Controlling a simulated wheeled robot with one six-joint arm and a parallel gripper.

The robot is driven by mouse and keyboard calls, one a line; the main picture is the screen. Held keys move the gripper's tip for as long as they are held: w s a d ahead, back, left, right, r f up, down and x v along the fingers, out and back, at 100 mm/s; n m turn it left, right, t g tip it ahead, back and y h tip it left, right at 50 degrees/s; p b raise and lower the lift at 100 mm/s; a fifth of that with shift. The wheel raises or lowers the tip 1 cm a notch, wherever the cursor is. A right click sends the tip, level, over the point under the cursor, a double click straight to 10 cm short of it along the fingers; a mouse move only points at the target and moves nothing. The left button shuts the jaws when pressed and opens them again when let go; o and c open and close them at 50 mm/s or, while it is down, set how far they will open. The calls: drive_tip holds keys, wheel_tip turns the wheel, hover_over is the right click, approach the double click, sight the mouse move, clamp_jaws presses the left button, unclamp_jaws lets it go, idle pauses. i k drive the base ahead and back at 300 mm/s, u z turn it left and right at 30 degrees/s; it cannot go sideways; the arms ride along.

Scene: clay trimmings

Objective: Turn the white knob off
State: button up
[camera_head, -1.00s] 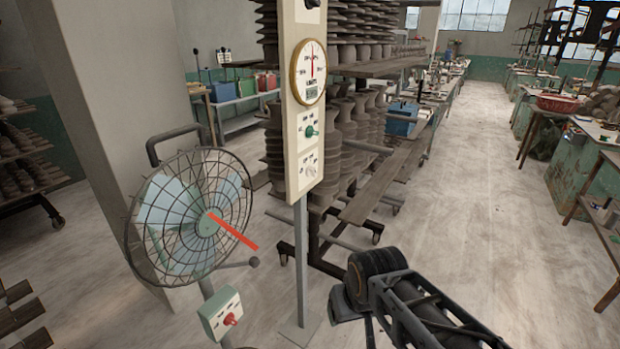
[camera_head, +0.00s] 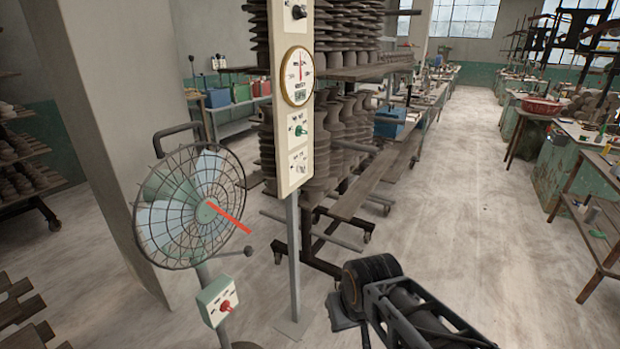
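The white knob (camera_head: 300,168) is the lowest control on a tall cream panel (camera_head: 285,120) mounted on a grey post. A green knob (camera_head: 299,131) sits above it, and a round gauge (camera_head: 298,76) with a red needle is above that. A black knob (camera_head: 298,12) is at the panel's top. The white knob's exact setting is too small to read. My dark arm is at the lower right, apart from the panel. I cannot make out my gripper's fingers there.
A caged fan (camera_head: 190,205) with a red strip stands left of the panel, with a red-knobbed control box (camera_head: 218,301) below it. Racks of clay ware (camera_head: 345,120) stand behind the panel. The floor (camera_head: 465,200) to the right is open.

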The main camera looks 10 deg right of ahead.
sight(301, 168)
drive_tip(key=u, duration=0.05)
drive_tip(key=k, duration=0.85)
drive_tip(key=z, duration=0.75)
drive_tip(key=i, duration=1.55)
drive_tip(key=u, duration=1.05)
drive_tip(key=i, duration=0.4)
drive_tip(key=u, duration=0.35)
